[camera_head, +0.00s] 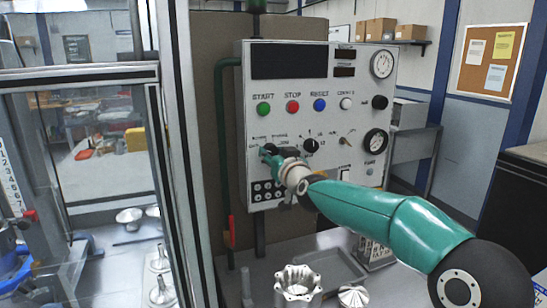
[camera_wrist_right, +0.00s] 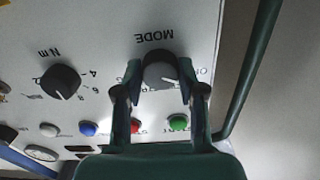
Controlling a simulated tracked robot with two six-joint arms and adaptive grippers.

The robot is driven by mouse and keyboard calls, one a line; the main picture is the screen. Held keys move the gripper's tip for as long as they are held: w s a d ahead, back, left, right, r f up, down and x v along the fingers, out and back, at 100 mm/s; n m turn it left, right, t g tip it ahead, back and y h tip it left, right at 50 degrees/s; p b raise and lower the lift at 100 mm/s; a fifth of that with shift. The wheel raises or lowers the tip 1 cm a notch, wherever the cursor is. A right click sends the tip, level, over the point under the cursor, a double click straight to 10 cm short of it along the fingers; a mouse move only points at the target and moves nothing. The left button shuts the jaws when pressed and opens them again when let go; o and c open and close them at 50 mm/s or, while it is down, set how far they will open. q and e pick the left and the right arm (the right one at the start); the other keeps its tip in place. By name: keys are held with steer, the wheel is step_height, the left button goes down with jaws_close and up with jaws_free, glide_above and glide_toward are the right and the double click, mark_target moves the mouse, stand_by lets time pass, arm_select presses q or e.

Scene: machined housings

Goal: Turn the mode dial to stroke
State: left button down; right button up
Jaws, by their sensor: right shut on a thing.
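The mode dial (camera_wrist_right: 160,70) is a dark round knob with a pale pointer line, below the upside-down word MODE in the right wrist view. My right gripper (camera_wrist_right: 160,85) has one finger on each side of the knob and is shut on it. In the head view my right gripper (camera_head: 274,153) is at the left part of the control panel (camera_head: 330,210) and hides most of the dial and its labels. The position names around the dial are partly covered, so I cannot read which one the pointer marks. My left gripper is not in view.
A second black knob (camera_head: 311,145) with a number scale is right of the gripper. START, STOP and RESET buttons (camera_head: 292,106) sit above. A machined housing (camera_head: 297,284) stands on the bench below. A glass-doored enclosure (camera_head: 165,120) is at the left.

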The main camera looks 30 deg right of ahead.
steer(key=m+b, duration=0.1)
steer(key=m, duration=0.2)
steer(key=m+b, duration=0.1)
steer(key=m, duration=0.3)
steer(key=shift+m+b, duration=0.3)
steer(key=shift+b, duration=0.1)
steer(key=m+b, duration=0.1)
steer(key=m, duration=0.3)
steer(key=shift+m, duration=0.3)
steer(key=shift+f+m+b, duration=0.15)
steer(key=shift+m+b, duration=0.25)
steer(key=shift+m, duration=1.9)
steer(key=o, duration=1.1)
steer(key=shift+d, duration=0.1)
steer(key=shift+o, duration=0.2)
